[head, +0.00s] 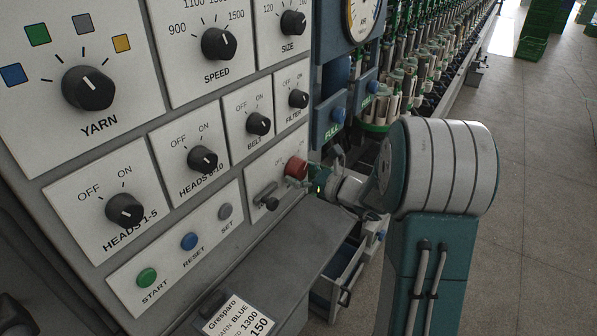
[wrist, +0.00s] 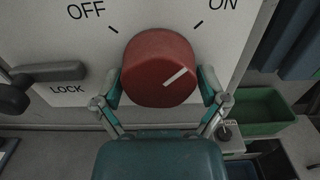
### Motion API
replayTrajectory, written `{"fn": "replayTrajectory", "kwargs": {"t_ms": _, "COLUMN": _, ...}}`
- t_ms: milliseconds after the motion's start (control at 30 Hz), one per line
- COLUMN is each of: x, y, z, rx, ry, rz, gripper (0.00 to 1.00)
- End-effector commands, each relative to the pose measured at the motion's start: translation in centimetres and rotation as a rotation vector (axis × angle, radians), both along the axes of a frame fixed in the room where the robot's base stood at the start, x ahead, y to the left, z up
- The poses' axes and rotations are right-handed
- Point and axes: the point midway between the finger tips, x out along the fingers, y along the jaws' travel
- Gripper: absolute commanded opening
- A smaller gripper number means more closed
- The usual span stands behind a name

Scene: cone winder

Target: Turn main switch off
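The main switch is a red round knob (wrist: 160,68) on a white plate marked OFF at upper left and ON at upper right. Its white line points up and right, towards the ON mark. In the head view the red knob (head: 296,167) sits at the panel's right edge, partly hidden by my gripper (head: 318,184). In the wrist view the teal fingers of my gripper (wrist: 160,82) are apart, one on each side of the knob. A narrow gap seems to show at each side; contact is hard to tell.
A grey LOCK lever (wrist: 55,72) is left of the knob; it also shows in the head view (head: 267,197). A grey ledge (head: 290,245) juts out below the panel. An open drawer (head: 345,270) and a green bin (wrist: 262,110) are nearby.

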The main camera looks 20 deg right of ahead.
Motion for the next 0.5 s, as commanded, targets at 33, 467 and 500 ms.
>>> {"fn": "replayTrajectory", "kwargs": {"t_ms": 33, "x": -0.01, "y": -0.01, "z": 0.00, "rx": 0.000, "ry": 0.000, "rz": 0.000, "gripper": 0.51}}
{"fn": "replayTrajectory", "kwargs": {"t_ms": 467, "x": 0.02, "y": -0.06, "z": 0.06, "rx": -0.027, "ry": -0.019, "rz": -0.001, "gripper": 0.35}}
{"fn": "replayTrajectory", "kwargs": {"t_ms": 500, "x": 0.02, "y": -0.07, "z": 0.06, "rx": -0.039, "ry": -0.027, "rz": -0.001, "gripper": 0.35}}
